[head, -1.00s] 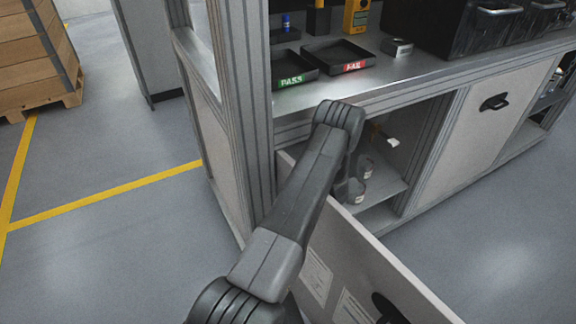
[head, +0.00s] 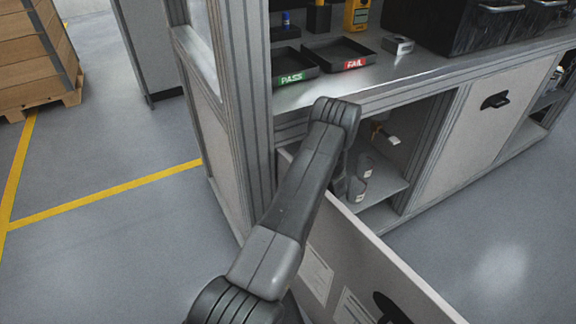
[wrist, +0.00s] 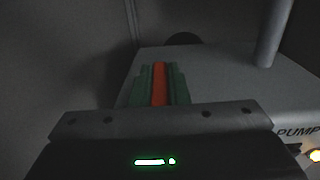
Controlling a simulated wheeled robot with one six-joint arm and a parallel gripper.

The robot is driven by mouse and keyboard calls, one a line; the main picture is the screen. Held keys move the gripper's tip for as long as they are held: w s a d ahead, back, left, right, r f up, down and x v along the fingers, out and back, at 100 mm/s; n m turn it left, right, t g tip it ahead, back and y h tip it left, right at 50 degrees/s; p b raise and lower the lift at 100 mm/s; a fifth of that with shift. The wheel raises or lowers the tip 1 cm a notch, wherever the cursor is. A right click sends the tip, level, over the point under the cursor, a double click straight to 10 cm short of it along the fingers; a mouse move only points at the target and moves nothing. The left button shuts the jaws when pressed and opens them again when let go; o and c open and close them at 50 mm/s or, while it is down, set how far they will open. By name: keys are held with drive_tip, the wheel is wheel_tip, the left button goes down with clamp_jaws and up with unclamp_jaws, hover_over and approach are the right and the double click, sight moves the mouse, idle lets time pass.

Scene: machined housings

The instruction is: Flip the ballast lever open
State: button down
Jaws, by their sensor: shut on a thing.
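In the wrist view, an orange-red lever (wrist: 159,84) stands upright between the green fingers of my gripper (wrist: 158,76). The fingers are shut on it, one on each side. A grey housing lies beyond the fingers, with the word "PUMP" (wrist: 298,132) at its right edge. The lever's pivot and lower end are hidden by the gripper. In the head view my arm reaches into the open cabinet under the bench, and my gripper and the lever are hidden there.
The open cabinet door (head: 375,262) stands to the right of my arm. The bench top (head: 335,85) above carries PASS and FAIL trays. A grey post (wrist: 274,32) rises at the right in the wrist view. A small light (wrist: 315,155) glows beside the "PUMP" label.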

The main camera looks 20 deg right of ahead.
drive_tip(key=shift+d+f+n+y+b, duration=0.15)
drive_tip(key=shift+n+y+b, duration=0.35)
drive_tip(key=shift+y+b, duration=0.15)
drive_tip(key=shift+y, duration=0.25)
drive_tip(key=c, duration=1.4)
unclamp_jaws()
drive_tip(key=v, duration=1.3)
drive_tip(key=shift+s+r+b, duration=0.4)
drive_tip(key=shift+r+b, duration=0.05)
drive_tip(key=shift+d, duration=0.15)
